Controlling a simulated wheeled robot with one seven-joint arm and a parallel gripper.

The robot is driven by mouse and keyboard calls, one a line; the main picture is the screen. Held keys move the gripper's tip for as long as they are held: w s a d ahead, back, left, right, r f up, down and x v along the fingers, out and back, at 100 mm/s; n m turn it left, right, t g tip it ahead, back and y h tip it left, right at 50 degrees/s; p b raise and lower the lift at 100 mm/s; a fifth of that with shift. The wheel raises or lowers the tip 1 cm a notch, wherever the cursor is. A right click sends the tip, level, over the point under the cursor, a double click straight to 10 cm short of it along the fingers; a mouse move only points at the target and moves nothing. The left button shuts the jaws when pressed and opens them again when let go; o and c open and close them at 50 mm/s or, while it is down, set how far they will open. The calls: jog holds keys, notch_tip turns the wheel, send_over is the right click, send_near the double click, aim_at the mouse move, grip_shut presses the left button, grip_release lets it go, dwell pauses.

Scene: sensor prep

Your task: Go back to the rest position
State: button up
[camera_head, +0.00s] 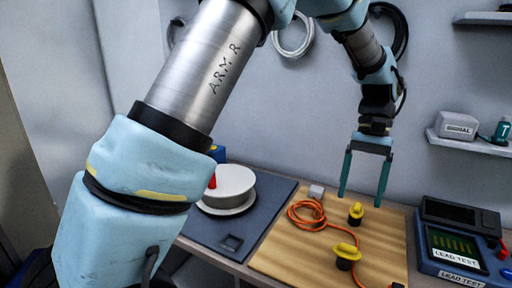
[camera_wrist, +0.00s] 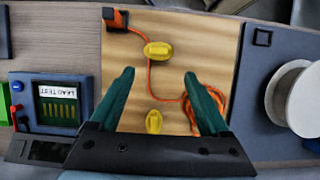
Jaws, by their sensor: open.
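My gripper (camera_head: 363,192) hangs above the wooden board (camera_head: 283,253) on the bench, fingers pointing down. Its two green fingers are apart with nothing between them. In the wrist view my gripper (camera_wrist: 160,78) is also open and empty over the board. Two yellow-topped black pieces stand on the board: one at the back (camera_head: 356,212) and one nearer (camera_head: 346,254). An orange cable (camera_head: 308,222) lies coiled on the board's left part and runs to the front. My arm covers the left of the head view.
A blue-grey mat (camera_head: 266,213) with a white spool (camera_head: 230,184) lies left of the board. A lead test box (camera_head: 452,248) stands at right. A wall shelf (camera_head: 470,145) holds a signal box (camera_head: 459,126). Cables hang on the back wall.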

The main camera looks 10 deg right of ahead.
jog(key=w+a+f+n+t+h, duration=0.1)
jog(key=w+a+n, duration=0.1)
jog(key=w+a, duration=0.6)
jog(key=w+a+f+n+t+h, duration=0.1)
jog(key=w+a+n+h, duration=0.15)
jog(key=a, duration=1.05)
jog(key=s+a+f+n+t, duration=0.1)
jog(key=s+a+n+t, duration=0.1)
jog(key=a, duration=1.5)
jog(key=shift+a+f+t, duration=0.2)
jog(key=shift+f+t, duration=0.2)
jog(key=shift+t, duration=0.1)
jog(key=shift+y, duration=0.25)
jog(key=shift+c, duration=0.2)
